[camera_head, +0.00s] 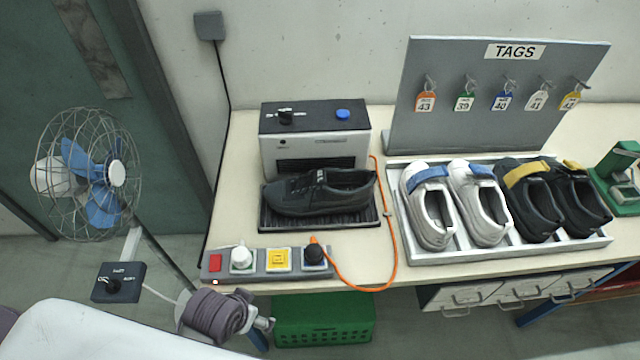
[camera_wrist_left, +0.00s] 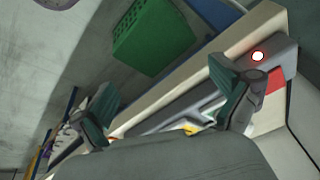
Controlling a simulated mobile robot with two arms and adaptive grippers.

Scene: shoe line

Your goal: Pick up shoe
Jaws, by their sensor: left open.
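A single black shoe (camera_head: 318,193) lies on the dark ribbed plate (camera_head: 345,220) in front of a grey and black machine, toe to the left. To its right a white tray (camera_head: 500,254) holds two white-grey shoes with blue straps (camera_head: 430,210) (camera_head: 480,205) and two black shoes with yellow straps (camera_head: 530,205) (camera_head: 582,200). My left gripper (camera_head: 262,322) is below the table's front edge, left of the green crate and apart from every shoe. In the left wrist view (camera_wrist_left: 165,90) its fingers are spread and empty. My right gripper is not in view.
A power strip (camera_head: 268,264) with plugs lies along the front left edge, and an orange cable (camera_head: 392,245) hangs over the edge. A wire-caged fan (camera_head: 90,175) stands at left. A tag board (camera_head: 495,95) rises behind the tray. A green crate (camera_head: 323,322) is under the table.

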